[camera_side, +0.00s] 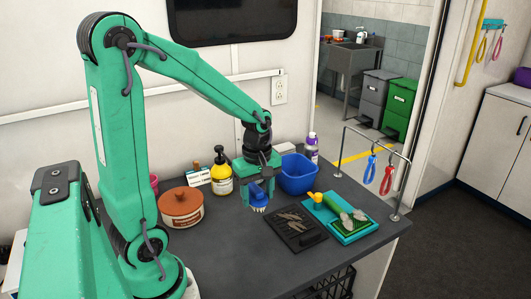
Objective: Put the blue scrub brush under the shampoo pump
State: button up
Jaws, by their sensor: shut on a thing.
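The blue scrub brush (256,194) has pale bristles facing down. My gripper (259,182) points down, shut on the brush, and holds it above the dark worktop. A yellow bottle with a black pump top (221,172), which looks like the shampoo pump, stands upright on the worktop just left of the gripper. Its nozzle is small in this view and its exact direction is hard to tell. The brush is to the right of the bottle and apart from it in the picture.
A blue bin (297,174) stands right of my gripper. A brown lidded pot (181,207) is at left. A dark tray with small tools (296,229) and a teal tray (338,219) lie at right. A purple bottle (311,150) stands behind. The front worktop is clear.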

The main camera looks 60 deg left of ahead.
jog(key=a+f, duration=0.2)
jog(key=a, duration=0.1)
jog(key=a+f, duration=0.2)
jog(key=a, duration=0.2)
jog(key=a+f, duration=0.2)
jog(key=a, duration=0.2)
jog(key=shift+s+f, duration=0.3)
jog(key=shift+s, duration=0.1)
jog(key=shift+f, duration=2)
jog(key=shift+f, duration=0.15)
jog(key=o, duration=1.1)
notch_tip(320, 180, up, 12)
jog(key=shift+d+r, duration=0.1)
jog(key=shift+r, duration=0.1)
